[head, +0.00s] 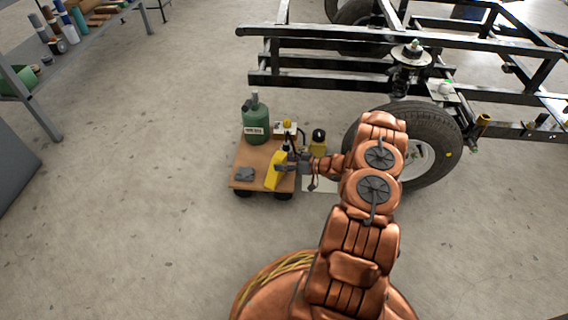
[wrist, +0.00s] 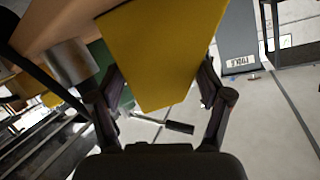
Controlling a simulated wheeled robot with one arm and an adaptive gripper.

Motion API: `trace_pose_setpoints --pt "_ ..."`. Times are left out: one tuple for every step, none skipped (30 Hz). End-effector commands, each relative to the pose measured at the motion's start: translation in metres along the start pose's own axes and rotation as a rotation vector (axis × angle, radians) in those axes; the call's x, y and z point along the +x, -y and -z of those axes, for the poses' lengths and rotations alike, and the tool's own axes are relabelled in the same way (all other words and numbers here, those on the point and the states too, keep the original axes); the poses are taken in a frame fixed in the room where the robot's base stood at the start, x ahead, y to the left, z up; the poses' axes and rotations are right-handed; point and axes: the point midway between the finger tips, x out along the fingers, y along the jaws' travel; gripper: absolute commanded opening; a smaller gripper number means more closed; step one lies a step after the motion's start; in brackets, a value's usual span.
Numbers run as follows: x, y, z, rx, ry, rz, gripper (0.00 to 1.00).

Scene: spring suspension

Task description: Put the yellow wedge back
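The yellow wedge (head: 274,172) is at the right front part of a low wooden cart (head: 251,157). It stands steeply, and I cannot tell whether it touches the cart top. My gripper (head: 286,167) reaches it from the right. In the wrist view the wedge (wrist: 162,55) fills the space between my two fingers (wrist: 163,85), which press against its sides. Its narrow end points toward my palm. The far end of the wedge is out of that view.
A green can (head: 255,121), a grey piece (head: 245,174) and a white box (head: 284,132) are on the cart. A yellow object with a black top (head: 318,143) stands right of it.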

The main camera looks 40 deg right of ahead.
Motion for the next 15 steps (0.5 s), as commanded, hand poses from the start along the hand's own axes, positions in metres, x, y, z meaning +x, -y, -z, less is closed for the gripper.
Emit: trace_pose_setpoints --pt "-0.0001 0.0 0.0002 0.0 0.0 0.0 0.82" --pt "-0.0001 0.0 0.0003 0.0 0.0 0.0 0.85" --pt "-0.0001 0.0 0.0003 0.0 0.0 0.0 0.89" --pt "-0.0001 0.0 0.0003 0.0 0.0 0.0 0.92" --pt "-0.0001 0.0 0.0003 -0.001 0.0 0.0 0.95" --pt "-0.0001 0.0 0.0003 -0.001 0.0 0.0 0.99" --pt "-0.0001 0.0 0.0003 -0.001 0.0 0.0 1.0" --pt "-0.0001 0.0 0.0002 0.0 0.0 0.0 1.0" --pt "-0.0001 0.0 0.0003 -0.001 0.0 0.0 1.0" --pt "-0.0001 0.0 0.0002 0.0 0.0 0.0 1.0" --pt "-0.0001 0.0 0.0002 0.0 0.0 0.0 1.0" --pt "-0.0002 0.0 0.0003 -0.001 0.0 0.0 1.0" --pt "-0.0002 0.0 0.0003 -0.001 0.0 0.0 1.0" --pt "-0.0002 0.0 0.0003 -0.001 0.0 0.0 1.0" --pt "-0.0001 0.0 0.0003 -0.001 0.0 0.0 1.0"
